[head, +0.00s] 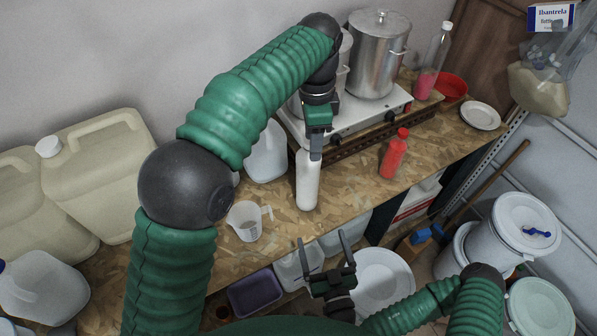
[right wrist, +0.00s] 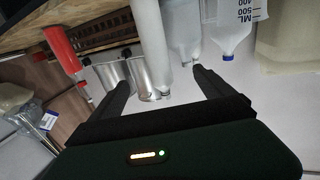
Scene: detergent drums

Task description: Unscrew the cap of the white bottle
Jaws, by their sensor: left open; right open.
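The white bottle (head: 308,187) stands upright near the front edge of the wooden bench. It also shows upside down in the right wrist view (right wrist: 153,35), in line with the gap between the right fingers. My left gripper (head: 316,153) is open and points down at the bottle's top. It hides the cap in the head view, and I cannot tell whether the fingers touch it. My right gripper (head: 327,252) is open and empty, in front of the bench edge and apart from the bottle. Its fingers also show in the right wrist view (right wrist: 163,85).
A red bottle (head: 394,154) stands to the right of the white bottle. A clear measuring jug (head: 245,222) stands to its left. Behind are a white stove (head: 365,124) and a steel pot (head: 377,60). Large beige canisters (head: 105,170) fill the left.

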